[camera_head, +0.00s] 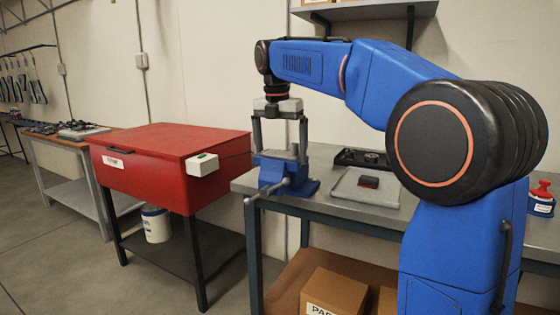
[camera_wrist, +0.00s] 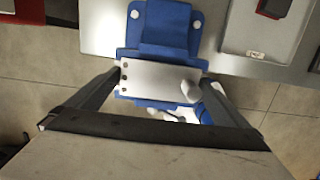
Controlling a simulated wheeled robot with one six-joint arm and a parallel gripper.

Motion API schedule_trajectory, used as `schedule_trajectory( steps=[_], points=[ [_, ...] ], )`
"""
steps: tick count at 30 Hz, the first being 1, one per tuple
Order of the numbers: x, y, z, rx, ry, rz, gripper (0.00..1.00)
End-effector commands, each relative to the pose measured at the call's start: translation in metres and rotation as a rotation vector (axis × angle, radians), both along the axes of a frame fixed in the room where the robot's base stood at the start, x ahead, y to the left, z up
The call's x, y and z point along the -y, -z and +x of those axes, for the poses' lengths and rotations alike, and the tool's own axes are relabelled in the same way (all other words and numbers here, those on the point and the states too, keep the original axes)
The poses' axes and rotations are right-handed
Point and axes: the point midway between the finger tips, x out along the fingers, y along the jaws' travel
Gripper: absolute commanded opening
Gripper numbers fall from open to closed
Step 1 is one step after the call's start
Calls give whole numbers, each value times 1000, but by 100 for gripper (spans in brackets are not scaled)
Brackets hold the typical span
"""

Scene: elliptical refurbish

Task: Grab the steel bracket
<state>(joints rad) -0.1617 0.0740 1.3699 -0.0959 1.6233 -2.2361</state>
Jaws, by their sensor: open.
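A pale grey metal plate with small dark holes along one edge, which looks like the steel bracket (camera_wrist: 150,78), lies across the blue vise (camera_wrist: 165,28) in the wrist view. In the head view the vise (camera_head: 285,178) stands at the left end of the grey workbench, and the plate on it is small and partly hidden by the fingers. My gripper (camera_head: 280,146) points down over the vise, open. In the wrist view its two fingers stand on the left and right of the plate. I cannot tell whether they touch it.
A grey tray (camera_head: 348,190) with a small dark block (camera_head: 369,182) lies right of the vise, with a black fixture (camera_head: 362,158) behind it. A shelf (camera_head: 350,10) hangs above.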

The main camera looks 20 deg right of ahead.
Motion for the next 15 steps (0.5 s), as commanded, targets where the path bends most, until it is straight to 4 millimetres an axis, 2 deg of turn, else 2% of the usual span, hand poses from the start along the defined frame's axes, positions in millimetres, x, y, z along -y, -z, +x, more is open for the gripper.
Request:
schedule_trajectory(
  steps=[5, 10, 11, 15],
  points=[
    [0, 0, 0, 0, 0, 0, 100],
    [0, 0, 0, 0, 0, 0, 59],
    [0, -1, 0, 1, 0, 0, 56],
    [0, -1, 0, 1, 0, 0, 56]
  ],
)
